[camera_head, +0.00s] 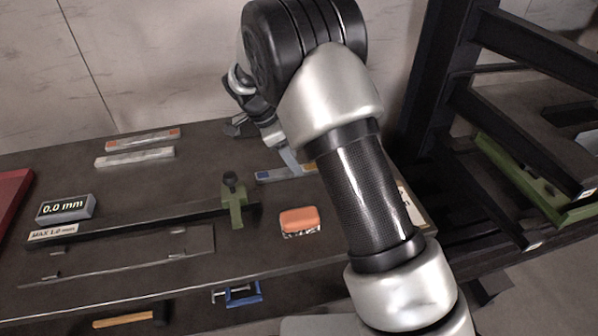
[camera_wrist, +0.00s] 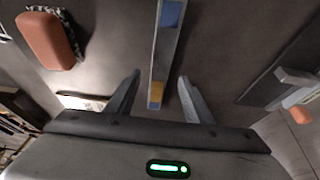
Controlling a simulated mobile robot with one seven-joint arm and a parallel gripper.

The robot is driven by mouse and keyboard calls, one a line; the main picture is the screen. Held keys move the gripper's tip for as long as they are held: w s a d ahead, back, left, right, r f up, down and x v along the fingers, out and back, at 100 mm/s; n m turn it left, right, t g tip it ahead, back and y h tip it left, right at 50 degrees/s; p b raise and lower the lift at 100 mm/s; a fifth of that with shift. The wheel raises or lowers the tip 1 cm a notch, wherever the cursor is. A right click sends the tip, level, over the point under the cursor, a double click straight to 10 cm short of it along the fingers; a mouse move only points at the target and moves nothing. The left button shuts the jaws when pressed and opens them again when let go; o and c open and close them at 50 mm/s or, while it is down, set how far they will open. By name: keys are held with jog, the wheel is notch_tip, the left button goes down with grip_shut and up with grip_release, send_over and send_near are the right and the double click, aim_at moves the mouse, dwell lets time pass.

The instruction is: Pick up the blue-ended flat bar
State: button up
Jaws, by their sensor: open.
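The blue-ended flat bar (camera_head: 280,174) lies on the dark bench near its right part, partly hidden behind my arm in the head view. In the wrist view the bar (camera_wrist: 165,50) is a grey strip with a blue patch toward the top and a yellow-orange patch at its near end. My gripper (camera_wrist: 157,85) is open, with one finger on each side of the bar's near part and visible gaps to both. In the head view my gripper (camera_head: 290,160) is at the bar, partly hidden by my arm. I cannot tell its exact height above the bench.
An orange-topped block (camera_head: 299,219) sits near the bar; it also shows in the wrist view (camera_wrist: 47,38). A green clamp (camera_head: 233,203) stands on a long dark straightedge. Two other bars (camera_head: 135,157) lie at the back left. A gauge (camera_head: 65,207) reads 0.0 mm. A dark rack (camera_head: 440,110) stands right.

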jog(key=x, duration=0.2)
jog(key=shift+d+f, duration=0.15)
jog(key=shift+f, duration=0.2)
jog(key=shift+c, duration=0.5)
grip_shut()
jog(key=shift+r, duration=0.2)
